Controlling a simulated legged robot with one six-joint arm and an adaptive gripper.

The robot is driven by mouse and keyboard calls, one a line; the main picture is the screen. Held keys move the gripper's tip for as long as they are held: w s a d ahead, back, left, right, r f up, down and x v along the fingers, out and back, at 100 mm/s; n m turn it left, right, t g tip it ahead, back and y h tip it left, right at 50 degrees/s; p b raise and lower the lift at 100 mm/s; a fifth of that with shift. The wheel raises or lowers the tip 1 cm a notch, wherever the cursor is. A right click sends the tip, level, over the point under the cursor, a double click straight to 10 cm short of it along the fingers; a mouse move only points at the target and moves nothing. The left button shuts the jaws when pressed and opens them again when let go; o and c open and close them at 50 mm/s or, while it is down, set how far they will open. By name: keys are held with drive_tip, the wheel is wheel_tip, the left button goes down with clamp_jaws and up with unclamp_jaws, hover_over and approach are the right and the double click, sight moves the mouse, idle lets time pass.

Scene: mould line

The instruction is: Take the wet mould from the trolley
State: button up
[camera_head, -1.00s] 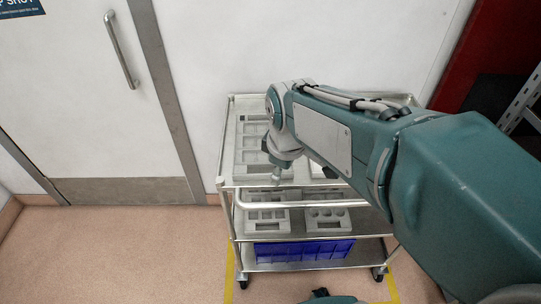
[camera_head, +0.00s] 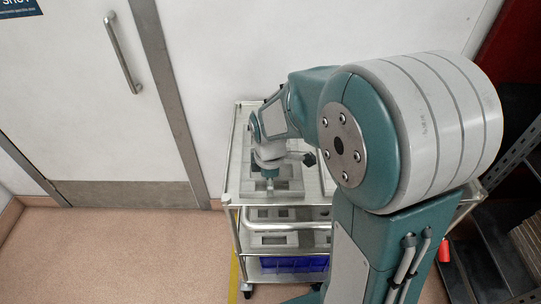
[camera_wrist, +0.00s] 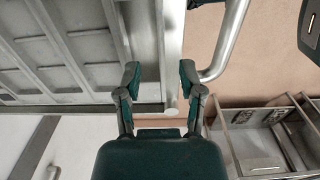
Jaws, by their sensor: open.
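A grey mould (camera_head: 290,187) with several compartments lies on the left part of the trolley's (camera_head: 229,165) top shelf. Its compartments fill the left of the wrist view (camera_wrist: 75,60). I cannot tell whether it is wet. My gripper (camera_wrist: 159,76) is open and empty, its two dark green fingers apart. In the wrist view the fingers appear over the mould's right side and the trolley's metal edge. Contact cannot be made out. In the head view my wrist is low over the mould and partly hides it; the fingertips are not clear there.
A lower shelf carries more grey moulds (camera_head: 272,240), with a blue crate (camera_head: 292,265) below. A rail (camera_wrist: 232,40) runs along the trolley's near side. A wall and a door (camera_head: 75,110) stand behind. A dark rack and a red object (camera_head: 444,250) are at right. Floor is clear at left.

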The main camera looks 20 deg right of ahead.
drive_tip(key=f, duration=0.4)
drive_tip(key=shift+s+d, duration=0.15)
drive_tip(key=shift+d, duration=0.05)
clamp_jaws()
drive_tip(key=shift+r, duration=0.1)
